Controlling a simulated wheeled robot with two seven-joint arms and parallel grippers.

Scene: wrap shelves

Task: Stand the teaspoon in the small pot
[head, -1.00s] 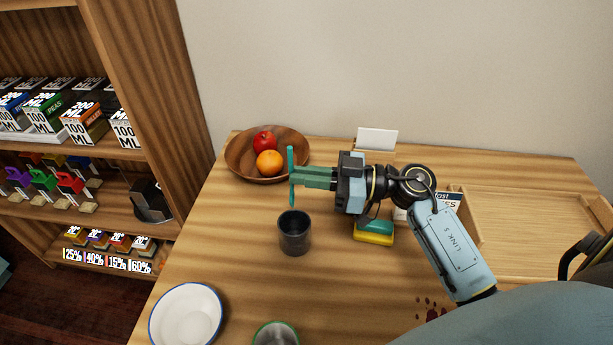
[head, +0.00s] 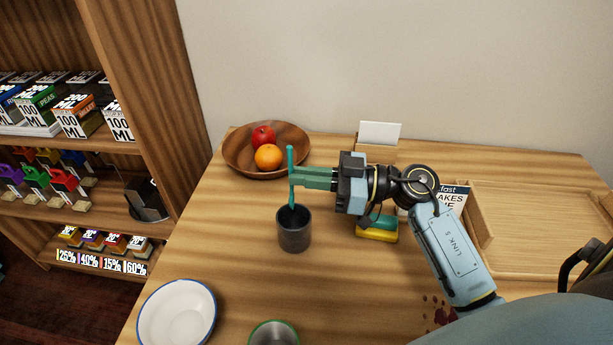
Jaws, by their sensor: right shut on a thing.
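The teaspoon (head: 290,160) is teal and held upright by my right gripper (head: 296,177), which is shut on it. The small pot (head: 294,232) is a dark grey cup standing on the wooden table. The spoon's lower end is at the pot's mouth, overlapping its far rim in the head view. I cannot tell how far inside it reaches. My right arm comes in from the right, with the gripper above and behind the pot. My left gripper is not in view.
A wooden bowl (head: 234,158) with an apple and an orange stands behind left. A yellow and green sponge (head: 377,234) lies right of the pot. A white bowl (head: 150,323) and a green-rimmed cup (head: 273,334) are in front. A wooden tray (head: 530,222) is at right.

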